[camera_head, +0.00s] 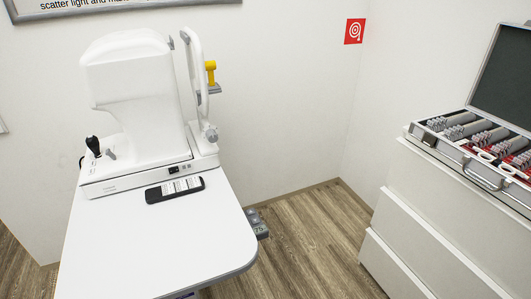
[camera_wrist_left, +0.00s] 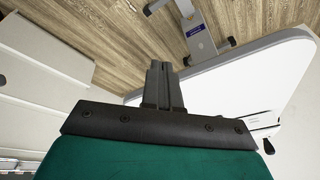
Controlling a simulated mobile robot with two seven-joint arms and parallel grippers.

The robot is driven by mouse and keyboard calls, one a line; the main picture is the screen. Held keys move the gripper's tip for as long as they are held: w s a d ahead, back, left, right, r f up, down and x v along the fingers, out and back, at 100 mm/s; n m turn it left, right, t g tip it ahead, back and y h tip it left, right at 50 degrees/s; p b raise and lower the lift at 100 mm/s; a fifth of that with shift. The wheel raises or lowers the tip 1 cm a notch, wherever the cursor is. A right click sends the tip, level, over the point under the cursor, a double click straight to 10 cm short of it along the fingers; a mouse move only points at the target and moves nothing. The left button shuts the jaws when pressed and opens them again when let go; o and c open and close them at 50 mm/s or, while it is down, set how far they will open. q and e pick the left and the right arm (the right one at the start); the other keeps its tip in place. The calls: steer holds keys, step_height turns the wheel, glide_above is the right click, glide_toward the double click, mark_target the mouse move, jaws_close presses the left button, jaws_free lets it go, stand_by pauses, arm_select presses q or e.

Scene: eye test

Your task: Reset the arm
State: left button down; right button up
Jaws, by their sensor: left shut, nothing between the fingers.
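My left gripper (camera_wrist_left: 161,68) shows in the left wrist view. Its two dark fingers are together with nothing between them. Beyond them are the wood floor and the near edge of a white tabletop (camera_wrist_left: 240,88). Neither of my arms shows in the head view, and my right gripper is in no view.
In the head view a white eye-test machine (camera_head: 135,90) stands on the white table (camera_head: 150,240). A black handheld device (camera_head: 175,190) lies before it. An open lens case (camera_head: 476,172) sits on a white drawer cabinet (camera_head: 440,215) at right. Floor (camera_head: 305,230) shows between them.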

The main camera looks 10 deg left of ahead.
arm_select(q)
steer(key=w+d+f+t+h, duration=0.2)
steer(key=w+d+f+t, duration=0.1)
steer(key=w+f+t, duration=0.3)
step_height(320, 180, down, 2)
steer(key=shift+w+d+f+t, duration=0.15)
steer(key=shift+d+f+t, duration=0.1)
steer(key=shift+t, duration=0.25)
